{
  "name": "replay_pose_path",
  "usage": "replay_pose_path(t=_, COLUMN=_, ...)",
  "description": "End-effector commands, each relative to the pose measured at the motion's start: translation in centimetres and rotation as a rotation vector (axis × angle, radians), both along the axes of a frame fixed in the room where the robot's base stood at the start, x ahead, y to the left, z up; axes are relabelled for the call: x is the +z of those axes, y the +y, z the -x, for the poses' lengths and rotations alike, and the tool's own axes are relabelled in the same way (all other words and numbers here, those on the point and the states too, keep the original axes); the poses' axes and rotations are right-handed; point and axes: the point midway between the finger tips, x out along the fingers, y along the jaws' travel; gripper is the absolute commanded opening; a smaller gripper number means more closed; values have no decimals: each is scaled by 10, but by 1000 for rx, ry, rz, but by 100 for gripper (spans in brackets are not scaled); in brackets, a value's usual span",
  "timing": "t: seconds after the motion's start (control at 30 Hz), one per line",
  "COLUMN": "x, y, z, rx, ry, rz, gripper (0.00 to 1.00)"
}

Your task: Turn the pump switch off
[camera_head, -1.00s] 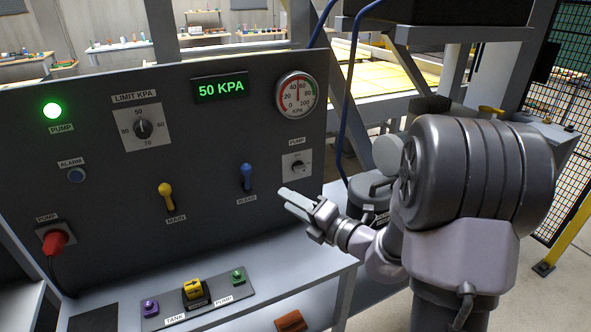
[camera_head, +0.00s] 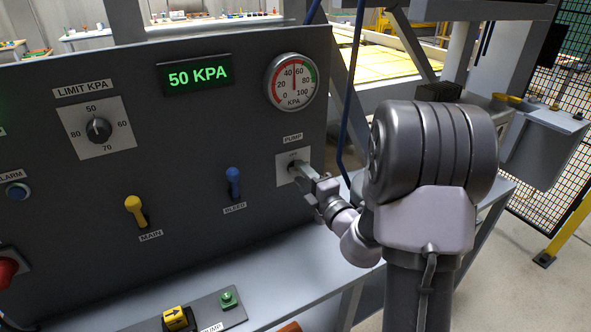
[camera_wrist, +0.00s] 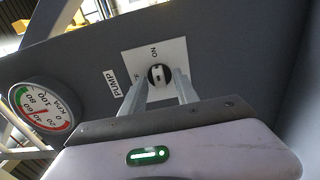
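The pump switch is a small dark round knob with a pale bar on a white plate (camera_head: 283,163), under a PUMP label at the panel's right side. In the wrist view the knob (camera_wrist: 159,76) shows clearly; its bar looks lined up toward the ON mark, and the OFF mark is partly hidden. My gripper (camera_head: 297,168) is at the plate and hides much of the knob in the head view. In the wrist view my gripper (camera_wrist: 160,82) is open, with one finger on each side of the knob. Whether the fingers touch it is unclear.
The display (camera_head: 196,75) reads 50 KPA, and the gauge (camera_head: 292,82) is above the switch. The blue BLEED lever (camera_head: 233,182) and yellow MAIN lever (camera_head: 135,209) are to the left. A blue hose (camera_head: 350,110) hangs right of the panel.

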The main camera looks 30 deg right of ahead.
Motion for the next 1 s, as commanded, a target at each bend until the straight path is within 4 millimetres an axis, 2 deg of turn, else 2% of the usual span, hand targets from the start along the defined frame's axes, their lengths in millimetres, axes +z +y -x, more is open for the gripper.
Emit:
replay_pose_path(t=0.3, x=0, y=1, z=0, rx=0, ry=0, rz=0, gripper=36)
replay_pose_path(t=0.37, x=0, y=1, z=0, rx=0, ry=0, rz=0, gripper=27)
replay_pose_path(t=0.5, x=0, y=1, z=0, rx=0, ry=0, rz=0, gripper=0)
replay_pose_path(t=0.83, x=1, y=1, z=0, rx=0, ry=-1, rz=15, gripper=0)
replay_pose_path(t=1.0, x=1, y=1, z=-1, rx=0, ry=-4, rz=79, gripper=0)
